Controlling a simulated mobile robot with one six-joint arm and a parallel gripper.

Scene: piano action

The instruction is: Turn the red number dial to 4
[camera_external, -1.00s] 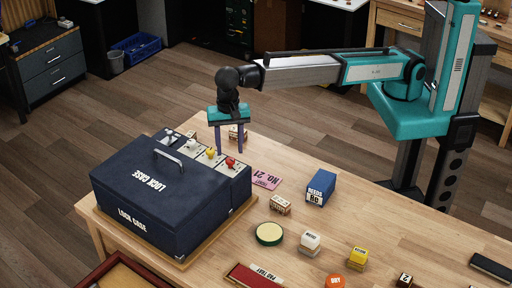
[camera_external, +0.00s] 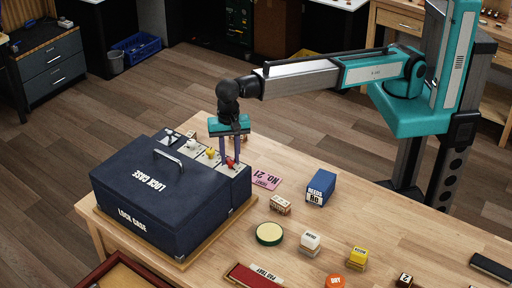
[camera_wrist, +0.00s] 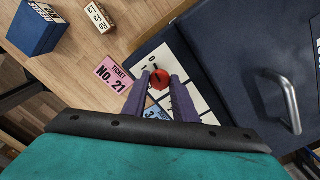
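The red number dial (camera_wrist: 159,80) is on a white panel of the dark blue lock case (camera_external: 150,190). In the wrist view a dark mark on the dial points up toward printed digits that look like 0 and 1. The other digits are hidden by the fingers or too small to read. My gripper (camera_external: 230,162) points down over the dial, with one purple finger on each side. In the wrist view my gripper (camera_wrist: 160,77) has its fingertips close against the dial's sides and appears shut on it. The external view shows only a little red between the fingers.
Yellow (camera_external: 210,154) and white (camera_external: 191,144) knobs stand beside the red dial on the same panel strip. A pink ticket (camera_external: 266,181) and a blue box (camera_external: 320,187) lie to the right on the table. The case handle (camera_wrist: 283,103) rises nearby.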

